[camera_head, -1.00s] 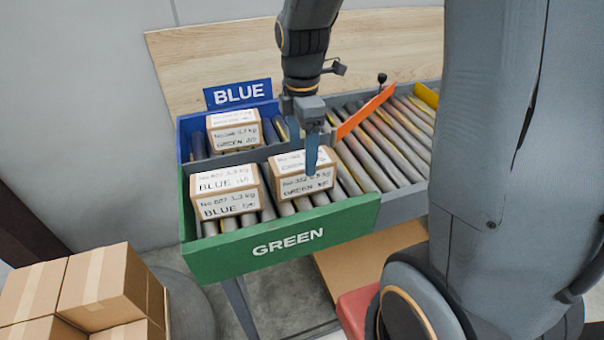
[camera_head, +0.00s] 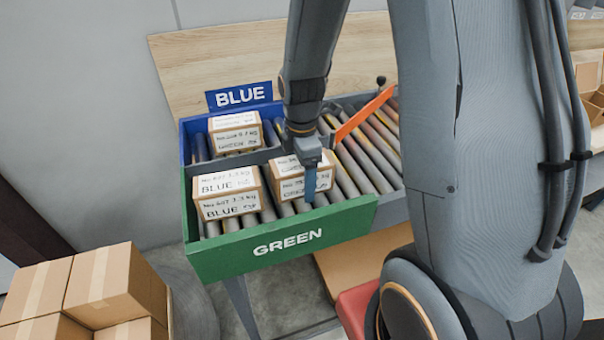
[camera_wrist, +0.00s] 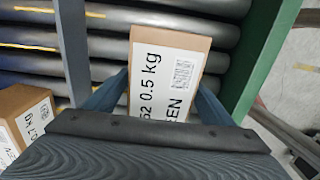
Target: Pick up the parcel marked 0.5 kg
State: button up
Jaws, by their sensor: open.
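The parcel marked 0.5 kg (camera_wrist: 165,75) is a brown box with a white label. It lies on the rollers in the green-fronted bay, and in the head view (camera_head: 286,184) it is the right-hand box, partly hidden by my gripper (camera_head: 310,185). My gripper is open, pointing down over this parcel. In the wrist view its fingers (camera_wrist: 160,88) stand on either side of the parcel, the label between them. I cannot tell whether either finger touches it.
A BLUE-labelled parcel (camera_head: 228,193) sits to the left in the same bay. Another parcel (camera_head: 235,131) lies behind the grey divider in the blue bay. The green front wall (camera_head: 210,258) and an orange bar (camera_head: 364,115) are close by. Cartons (camera_head: 115,285) are stacked at lower left.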

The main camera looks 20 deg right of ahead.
jog(key=c, duration=1.6)
jog(key=shift+r, duration=0.1)
